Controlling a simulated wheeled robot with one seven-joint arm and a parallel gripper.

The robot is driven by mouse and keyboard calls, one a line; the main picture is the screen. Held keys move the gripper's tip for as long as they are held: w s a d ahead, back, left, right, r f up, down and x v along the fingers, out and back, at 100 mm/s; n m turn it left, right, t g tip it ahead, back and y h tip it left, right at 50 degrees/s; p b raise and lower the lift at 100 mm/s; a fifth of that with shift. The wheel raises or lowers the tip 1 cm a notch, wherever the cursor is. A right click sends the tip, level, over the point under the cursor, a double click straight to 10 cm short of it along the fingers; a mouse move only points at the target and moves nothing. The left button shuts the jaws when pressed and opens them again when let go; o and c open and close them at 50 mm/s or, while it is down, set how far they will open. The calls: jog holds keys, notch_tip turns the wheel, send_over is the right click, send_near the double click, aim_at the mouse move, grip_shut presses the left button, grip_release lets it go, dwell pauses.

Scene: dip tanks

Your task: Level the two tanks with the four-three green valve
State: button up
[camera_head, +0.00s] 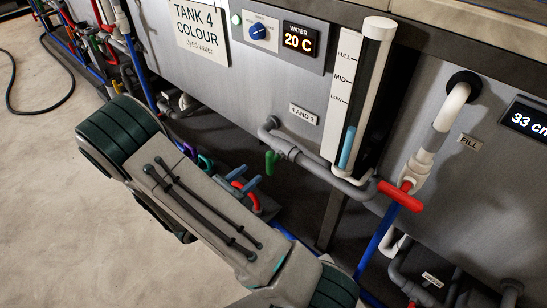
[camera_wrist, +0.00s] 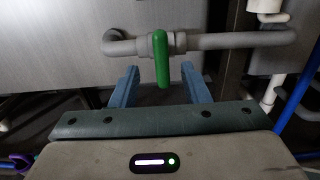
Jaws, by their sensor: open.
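The green valve handle (camera_head: 271,162) sits on the grey pipe (camera_head: 330,180) under the label "4 AND 3" (camera_head: 303,114). In the wrist view the green handle (camera_wrist: 162,62) hangs straight down, crosswise to the horizontal pipe (camera_wrist: 230,40). My gripper (camera_head: 245,178) has blue fingers, apart and empty, left of and below the handle in the head view. In the wrist view the fingers of my gripper (camera_wrist: 161,84) stand either side of the handle's lower end, clear of it. The sight gauge (camera_head: 352,130) shows blue liquid below the LOW mark. Tank 4 (camera_head: 250,85) is labelled "COLOUR".
A red valve handle (camera_head: 400,196) sits right of the gauge, by the white fill pipe (camera_head: 436,140). A blue hose (camera_head: 378,240) runs below it. The floor at left is open.

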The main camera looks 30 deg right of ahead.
aim_at(267, 160)
jog(key=b+x, duration=0.2)
jog(key=x, duration=0.9)
jog(key=shift+d, duration=0.3)
grip_shut()
